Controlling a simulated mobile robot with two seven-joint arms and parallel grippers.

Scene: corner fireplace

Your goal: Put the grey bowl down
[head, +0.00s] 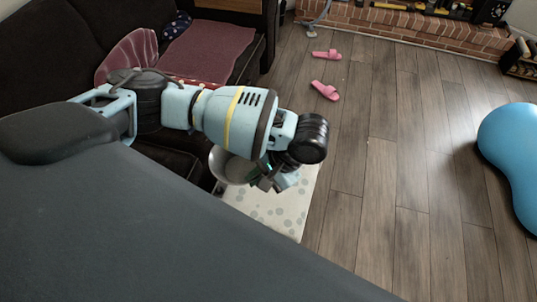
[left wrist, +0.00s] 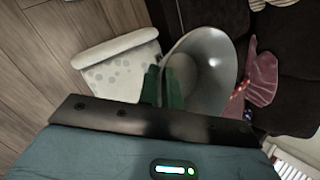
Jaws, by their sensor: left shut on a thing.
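The grey bowl (head: 232,168) shows in the head view at my left gripper (head: 270,182), partly hidden by the arm. The left gripper is shut on the bowl. In the left wrist view the bowl (left wrist: 208,72) is tilted, its hollow facing the camera, with its rim between the green fingers (left wrist: 164,88). Under the bowl in the head view is a white spotted surface (head: 275,212), which also shows in the left wrist view (left wrist: 118,66). I cannot tell whether the bowl touches it. My right gripper is not in view.
A dark sofa (head: 50,40) with a red mat (head: 205,50) stands at the left. Pink slippers (head: 326,90) lie on the wood floor (head: 385,170). A blue rounded object (head: 510,150) is at the right. A brick hearth (head: 420,28) is at the back. The middle floor is clear.

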